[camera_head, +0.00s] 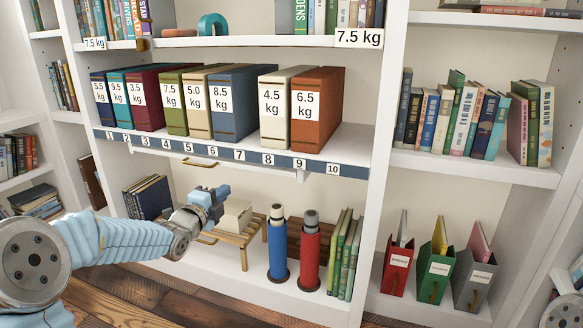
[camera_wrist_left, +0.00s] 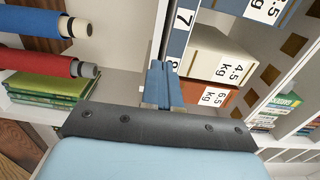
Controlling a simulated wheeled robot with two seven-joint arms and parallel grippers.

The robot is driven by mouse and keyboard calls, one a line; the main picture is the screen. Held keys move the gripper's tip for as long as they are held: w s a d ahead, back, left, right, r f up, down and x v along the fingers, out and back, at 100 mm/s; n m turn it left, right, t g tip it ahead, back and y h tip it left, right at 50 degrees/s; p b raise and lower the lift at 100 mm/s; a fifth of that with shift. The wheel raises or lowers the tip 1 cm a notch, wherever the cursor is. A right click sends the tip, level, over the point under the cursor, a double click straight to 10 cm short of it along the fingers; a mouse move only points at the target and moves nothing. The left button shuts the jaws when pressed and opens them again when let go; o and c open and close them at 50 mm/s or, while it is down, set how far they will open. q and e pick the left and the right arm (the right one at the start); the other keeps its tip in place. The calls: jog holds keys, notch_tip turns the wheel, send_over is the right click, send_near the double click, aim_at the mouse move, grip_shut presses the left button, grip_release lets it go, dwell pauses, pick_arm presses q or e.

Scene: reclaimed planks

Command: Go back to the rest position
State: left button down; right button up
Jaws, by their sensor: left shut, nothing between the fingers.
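My left gripper (camera_head: 219,194) reaches in from the left in the head view, in front of the lower compartment of the white shelf. In the left wrist view its blue fingers (camera_wrist_left: 162,84) are together with nothing between them. In the head view the gripper is below the numbered strip (camera_head: 207,153) and in front of a cream box on a small wooden rack (camera_head: 235,236). I cannot tell whether it touches either. My right gripper is not in view.
Weight-labelled binders, such as the orange 6.5 kg one (camera_head: 316,108), stand on the middle shelf. A blue roll (camera_head: 277,250) and a red roll (camera_head: 310,255) stand upright right of the rack. Green books (camera_head: 345,255) stand beside them. Wooden floor (camera_head: 130,295) shows in front.

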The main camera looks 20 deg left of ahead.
pick_arm(q)
jog(key=s+d+f+n+g+h+p, duration=0.1)
jog(key=s+d+f+n+g+p, duration=0.15)
jog(key=d+f+n, duration=0.4)
jog(key=s+d+f+n+g+p, duration=0.1)
jog(key=s+d+f+g+p, duration=0.2)
jog(key=f, duration=0.7)
jog(key=s+d+f+n+g+h+p, duration=0.1)
jog(key=s+d+f+n+g, duration=0.25)
jog(key=d+f, duration=0.35)
jog(key=s+d+f+n+g+p, duration=0.1)
jog(key=s+d+f+n+g, duration=0.1)
jog(key=s, duration=0.5)
jog(key=s+d+f+n+g+p, duration=0.1)
jog(key=s+d+f+n+g, duration=0.2)
jog(key=s, duration=0.5)
jog(key=s+d+f+n+g+p, duration=0.1)
jog(key=s+d+f+n+g, duration=0.2)
jog(key=s+f, duration=0.3)
jog(key=shift+s+d+f+n+h+p, duration=0.3)
jog(key=shift+s+d+f+n+p, duration=0.1)
jog(key=shift+s+n, duration=0.65)
jog(key=shift+s, duration=0.1)
